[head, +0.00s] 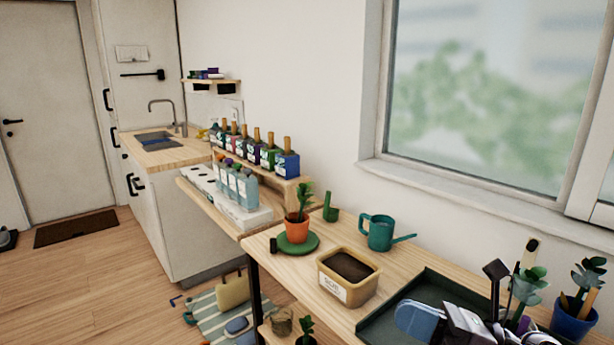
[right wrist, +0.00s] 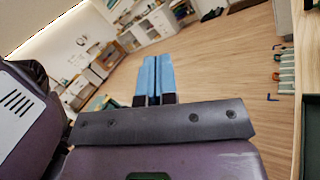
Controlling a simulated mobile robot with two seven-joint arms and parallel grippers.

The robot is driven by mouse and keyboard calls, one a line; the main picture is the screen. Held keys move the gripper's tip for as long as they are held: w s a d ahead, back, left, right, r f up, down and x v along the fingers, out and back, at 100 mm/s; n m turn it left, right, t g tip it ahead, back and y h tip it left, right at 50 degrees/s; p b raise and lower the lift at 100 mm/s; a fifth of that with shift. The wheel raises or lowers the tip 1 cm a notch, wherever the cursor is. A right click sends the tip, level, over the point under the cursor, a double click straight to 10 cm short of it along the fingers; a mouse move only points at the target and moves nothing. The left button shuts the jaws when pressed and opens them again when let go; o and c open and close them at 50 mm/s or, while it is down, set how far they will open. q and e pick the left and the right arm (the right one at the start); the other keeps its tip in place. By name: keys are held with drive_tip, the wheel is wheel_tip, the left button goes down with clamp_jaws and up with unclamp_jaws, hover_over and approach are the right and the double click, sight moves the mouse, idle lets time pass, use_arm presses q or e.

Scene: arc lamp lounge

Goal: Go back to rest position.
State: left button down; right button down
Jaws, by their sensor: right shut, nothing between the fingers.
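My right gripper (head: 408,318) is at the lower right of the head view, in front of and over the dark green tray (head: 440,283) on the wooden bench. Its blue fingers are together with nothing between them. In the right wrist view the right gripper (right wrist: 153,62) points out over open wooden floor, its two blue fingers side by side. My left gripper is in neither view.
The bench (head: 300,266) holds a soil box (head: 348,290), a potted plant (head: 297,229) on a green saucer, and a teal watering can (head: 379,233). A blue pot (head: 573,320) stands right of the tray. Open floor (head: 100,285) lies left.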

drive_tip(key=s+d+f+m+t+h, duration=0.2)
drive_tip(key=d+f+m+t+h, duration=0.2)
drive_tip(key=d+f+m+h, duration=0.85)
drive_tip(key=s+d+f+m+t+h, duration=0.2)
drive_tip(key=m+h, duration=0.5)
drive_tip(key=m, duration=1.3)
drive_tip(key=s+f+m+g, duration=0.6)
drive_tip(key=s+f, duration=0.1)
drive_tip(key=s, duration=0.4)
drive_tip(key=s+f+m+g, duration=0.6)
drive_tip(key=s+f, duration=0.1)
drive_tip(key=s, duration=0.4)
drive_tip(key=w+a+f+n+t+p, duration=0.1)
drive_tip(key=w+f+t, duration=0.4)
drive_tip(key=w+t, duration=0.4)
drive_tip(key=shift+a+f+y+p, duration=0.15)
drive_tip(key=shift+a+y+p, duration=0.05)
drive_tip(key=shift+y+p, duration=0.2)
